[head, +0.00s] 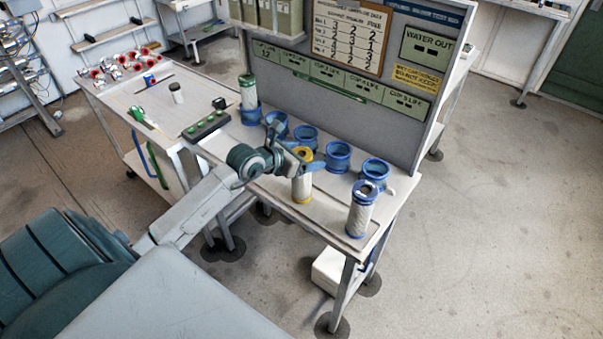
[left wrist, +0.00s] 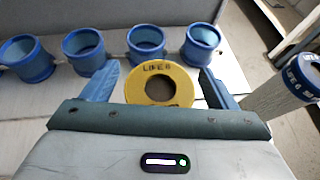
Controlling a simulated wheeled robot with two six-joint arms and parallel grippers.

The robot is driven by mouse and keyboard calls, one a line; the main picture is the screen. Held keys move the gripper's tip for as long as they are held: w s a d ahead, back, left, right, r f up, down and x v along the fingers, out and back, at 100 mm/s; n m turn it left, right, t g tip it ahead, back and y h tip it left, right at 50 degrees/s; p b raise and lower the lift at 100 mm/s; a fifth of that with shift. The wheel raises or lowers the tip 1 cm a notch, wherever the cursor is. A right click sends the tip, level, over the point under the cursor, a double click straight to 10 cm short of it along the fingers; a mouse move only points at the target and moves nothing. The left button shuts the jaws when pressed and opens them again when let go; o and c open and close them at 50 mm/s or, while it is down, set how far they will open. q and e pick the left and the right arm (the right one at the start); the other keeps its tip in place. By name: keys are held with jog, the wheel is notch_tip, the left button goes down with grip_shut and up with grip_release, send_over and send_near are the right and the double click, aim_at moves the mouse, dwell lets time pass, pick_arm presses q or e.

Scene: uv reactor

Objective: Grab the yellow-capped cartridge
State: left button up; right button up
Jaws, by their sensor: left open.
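The yellow-capped cartridge (head: 302,190) stands upright on the bench near its front edge, with a pale body and a yellow base ring. In the left wrist view its yellow cap (left wrist: 134,86), a ring marked "LIFE" with a dark centre hole, lies between my left fingers. My left gripper (head: 299,150) is open, with one blue finger on each side of the cap. The wrist view shows gaps between the fingers (left wrist: 160,74) and the cap. The gripper partly hides the cartridge's top in the head view. My right gripper is not in view.
A blue-capped cartridge (head: 361,212) stands to the right, near the bench corner. Several blue ring sockets (head: 338,157) line the back, before a grey upright panel (head: 330,100). A green-capped cartridge (head: 248,92) stands in the leftmost socket. A green-buttoned box (head: 206,126) lies left.

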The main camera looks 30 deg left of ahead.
pick_arm(q)
jog(key=shift+w+f, duration=0.2)
jog(key=shift+w, duration=0.1)
jog(key=c, duration=1.4)
jog(key=shift+r, duration=0.2)
